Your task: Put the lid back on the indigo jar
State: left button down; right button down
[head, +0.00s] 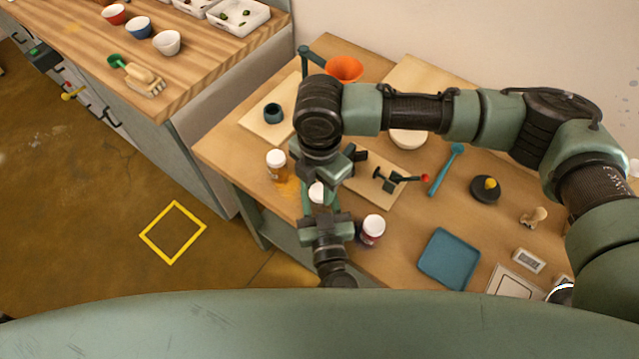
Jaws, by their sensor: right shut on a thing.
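My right gripper (322,180) reaches down from above over the left part of the table. It is shut on a small white round thing (316,193) that looks like the lid, partly hidden by the fingers. My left gripper (319,203) comes up from the near side, just below it, with its fingers close to the same spot. I cannot tell whether it is open or shut. A white-capped jar with dark purple contents (373,231) stands to the right of my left gripper.
A white-capped ochre jar (277,164) stands to the left of the grippers. A board with a black red-tipped tool (391,179), a blue tray (449,258), a blue scoop (447,170) and a dark weight (485,189) lie to the right. An orange funnel (345,69) is behind.

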jog(key=m, duration=1.3)
jog(key=c, duration=0.9)
grip_release()
jog(key=shift+r, duration=2.25)
jog(key=shift+c, duration=0.6)
